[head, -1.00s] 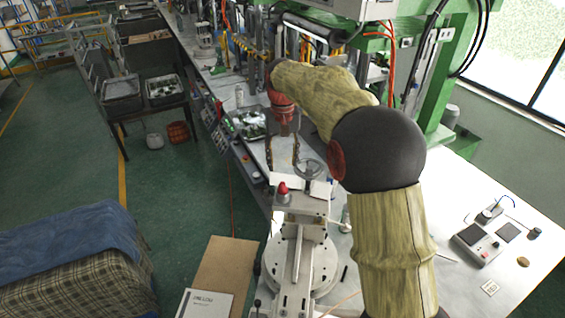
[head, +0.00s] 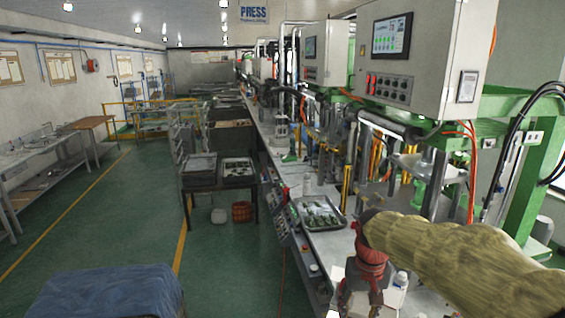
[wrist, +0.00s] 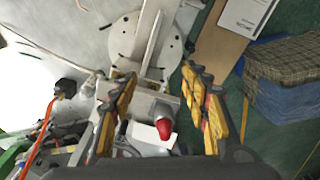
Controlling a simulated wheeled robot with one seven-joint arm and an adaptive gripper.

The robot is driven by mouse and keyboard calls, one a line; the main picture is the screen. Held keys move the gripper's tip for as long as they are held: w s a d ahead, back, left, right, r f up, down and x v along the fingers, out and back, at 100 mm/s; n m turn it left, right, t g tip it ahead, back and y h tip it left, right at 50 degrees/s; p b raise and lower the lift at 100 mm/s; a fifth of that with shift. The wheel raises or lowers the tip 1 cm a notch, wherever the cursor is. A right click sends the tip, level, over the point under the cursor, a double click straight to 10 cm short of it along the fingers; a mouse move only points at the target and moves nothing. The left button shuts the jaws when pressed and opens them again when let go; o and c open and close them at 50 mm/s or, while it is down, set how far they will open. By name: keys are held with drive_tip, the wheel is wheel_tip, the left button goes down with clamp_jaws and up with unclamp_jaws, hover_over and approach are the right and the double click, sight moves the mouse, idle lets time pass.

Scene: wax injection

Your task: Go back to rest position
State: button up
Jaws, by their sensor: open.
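My gripper (wrist: 158,76) is open in the wrist view, with its two yellow-and-black fingers well apart and nothing held between them. Below and beyond the fingers is a grey clamp-like fixture on a round base plate (wrist: 122,36). Its red knob (wrist: 164,129) shows between the fingers, apart from them as far as I can tell. In the head view my arm reaches in from the lower right, with the red wrist over the near end of the workbench. The fingertips are not clear there.
Green-framed press machines with a control box (head: 425,60) line the right side. A blue cloth (head: 105,290) is at lower left. The aisle floor (head: 110,225) is clear.

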drive_tip(key=s+f+t+b, duration=0.4)
drive_tip(key=s+f+b, duration=1.4)
drive_tip(key=s+b, duration=0.5)
drive_tip(key=shift+f+t, duration=0.3)
